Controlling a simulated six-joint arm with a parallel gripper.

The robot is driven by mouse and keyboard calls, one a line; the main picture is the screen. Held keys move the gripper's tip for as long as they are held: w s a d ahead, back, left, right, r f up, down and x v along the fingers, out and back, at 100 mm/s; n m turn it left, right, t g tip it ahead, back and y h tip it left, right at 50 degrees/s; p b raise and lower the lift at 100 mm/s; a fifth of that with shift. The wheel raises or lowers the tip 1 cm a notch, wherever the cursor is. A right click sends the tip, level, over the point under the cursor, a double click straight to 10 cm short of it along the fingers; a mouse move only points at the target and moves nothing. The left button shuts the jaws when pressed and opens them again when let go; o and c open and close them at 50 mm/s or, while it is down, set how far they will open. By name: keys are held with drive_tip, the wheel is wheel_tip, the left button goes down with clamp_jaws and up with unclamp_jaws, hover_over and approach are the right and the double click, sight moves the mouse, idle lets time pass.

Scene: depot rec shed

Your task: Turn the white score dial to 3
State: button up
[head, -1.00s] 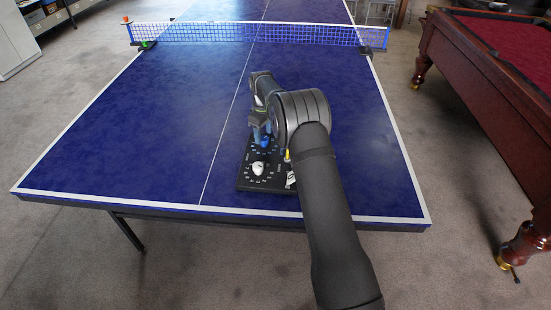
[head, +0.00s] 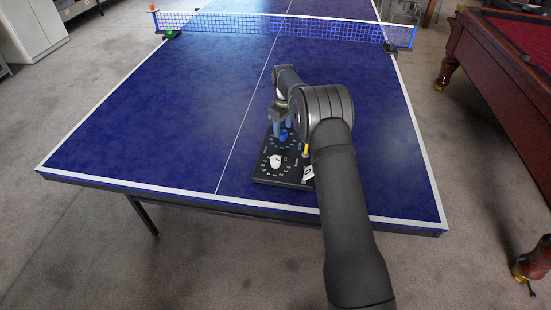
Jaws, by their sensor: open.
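The white score dial (head: 275,161) sits on the front left part of a black score board (head: 262,180), with small white marks around it. Its pointer setting is too small to read. A blue dial (head: 284,135) is behind it on the same board. My gripper (head: 281,127) is open, pointing down at the back of the board, close around or just above the blue dial. I cannot tell if it touches. It is behind the white dial and apart from it. My arm hides the board's right side.
The board lies on a blue ping-pong table (head: 150,130) near its front edge. The net (head: 230,27) crosses the far part. The table left of the board is clear. A small yellow part (head: 306,150) and a white piece (head: 308,173) show beside my arm. A pool table (head: 500,80) stands at right.

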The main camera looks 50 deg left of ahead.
drive_tip(key=shift+r, duration=0.1)
drive_tip(key=s+d+r+n, duration=0.1)
drive_tip(key=s+d+r, duration=0.15)
drive_tip(key=r, duration=0.25)
drive_tip(key=s+d+r, duration=0.2)
drive_tip(key=s+r, duration=0.1)
drive_tip(key=r, duration=0.2)
approach(275, 158)
drive_tip(key=shift+n, duration=0.3)
wheel_tip(275, 158, down, 9)
drive_tip(key=shift+d+f, duration=0.1)
drive_tip(key=c, duration=1)
